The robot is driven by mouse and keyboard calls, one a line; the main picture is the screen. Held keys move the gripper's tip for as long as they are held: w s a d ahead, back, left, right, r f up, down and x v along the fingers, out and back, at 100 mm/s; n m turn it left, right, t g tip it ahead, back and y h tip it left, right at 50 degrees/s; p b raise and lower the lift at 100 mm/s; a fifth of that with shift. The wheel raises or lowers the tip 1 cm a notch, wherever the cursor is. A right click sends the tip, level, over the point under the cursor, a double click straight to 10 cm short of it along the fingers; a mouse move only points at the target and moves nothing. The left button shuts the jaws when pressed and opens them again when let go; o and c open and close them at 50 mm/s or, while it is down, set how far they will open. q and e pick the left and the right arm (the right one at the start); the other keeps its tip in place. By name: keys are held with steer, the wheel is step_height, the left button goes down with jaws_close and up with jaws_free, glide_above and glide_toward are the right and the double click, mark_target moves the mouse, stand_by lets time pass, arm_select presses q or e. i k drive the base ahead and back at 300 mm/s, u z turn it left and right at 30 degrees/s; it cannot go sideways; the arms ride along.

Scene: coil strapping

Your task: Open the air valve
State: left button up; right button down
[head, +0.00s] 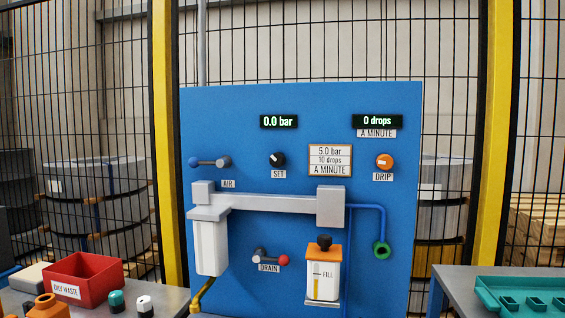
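The air valve (211,162) is on the upper left of the blue panel (380,220), above the AIR label (228,184). Its lever lies horizontal, with a blue ball knob (194,162) at the left end and a dark grey hub (224,162) at the right. The pressure display (279,121) reads 0.0 bar. The drops display (377,121) reads 0 drops a minute. Neither of my grippers shows in the head view.
Below the valve are a white filter bowl (211,248), a DRAIN lever with red knob (283,260) and an oil cup (323,278). The black SET knob (277,160) is to the right. A red oily-waste bin (85,280) and small bottles stand lower left; a teal tray (487,299) lies lower right.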

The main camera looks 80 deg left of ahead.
mark_target(193, 161)
steer(key=k, duration=0.75)
steer(key=u, duration=0.85)
